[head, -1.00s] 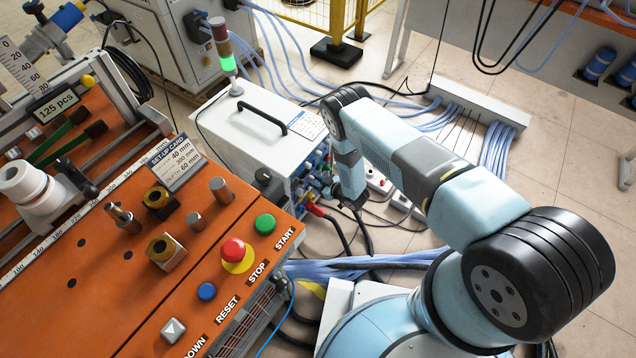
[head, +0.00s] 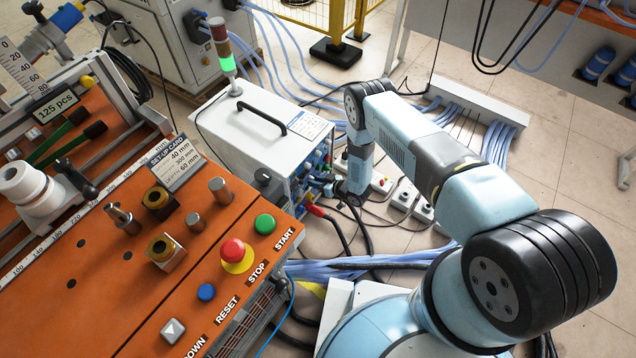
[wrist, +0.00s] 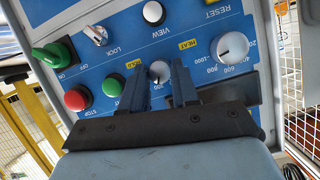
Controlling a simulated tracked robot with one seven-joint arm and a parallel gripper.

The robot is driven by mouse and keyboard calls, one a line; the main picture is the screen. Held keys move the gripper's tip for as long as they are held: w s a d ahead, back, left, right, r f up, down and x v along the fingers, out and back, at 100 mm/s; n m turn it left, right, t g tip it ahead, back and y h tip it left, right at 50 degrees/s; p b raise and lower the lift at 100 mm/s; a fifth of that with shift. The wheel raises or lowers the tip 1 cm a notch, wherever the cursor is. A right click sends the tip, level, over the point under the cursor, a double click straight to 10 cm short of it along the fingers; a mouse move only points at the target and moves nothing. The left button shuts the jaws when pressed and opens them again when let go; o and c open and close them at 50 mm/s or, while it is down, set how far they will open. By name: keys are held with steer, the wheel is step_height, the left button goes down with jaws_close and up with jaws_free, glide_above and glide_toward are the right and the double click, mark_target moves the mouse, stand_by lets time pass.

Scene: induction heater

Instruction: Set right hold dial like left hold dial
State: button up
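In the wrist view the blue control panel (wrist: 110,30) appears upside down. My gripper (wrist: 158,78) is open, its two dark fingers pointing at the panel. A small silver-white dial (wrist: 159,69) shows between the fingertips; whether they touch it I cannot tell. A larger white dial (wrist: 230,46) with a printed number scale is to the right. I cannot tell which dials are the left and right hold dials. In the head view my gripper (head: 326,186) is at the front of the white heater box (head: 245,130).
Beside the dials are a green rotary switch (wrist: 54,54), a red button (wrist: 77,98), a green button (wrist: 112,84), a lock switch (wrist: 95,33) and a view knob (wrist: 153,13). In the head view an orange workbench (head: 110,270) stands left; cables run over the floor.

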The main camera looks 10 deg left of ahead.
steer(key=o, duration=0.5)
steer(key=shift+s+a, duration=0.1)
steer(key=shift+s, duration=0.05)
steer(key=shift+c, duration=0.2)
steer(key=v, duration=1.3)
steer(key=shift+d, duration=0.4)
steer(key=shift+s, duration=0.1)
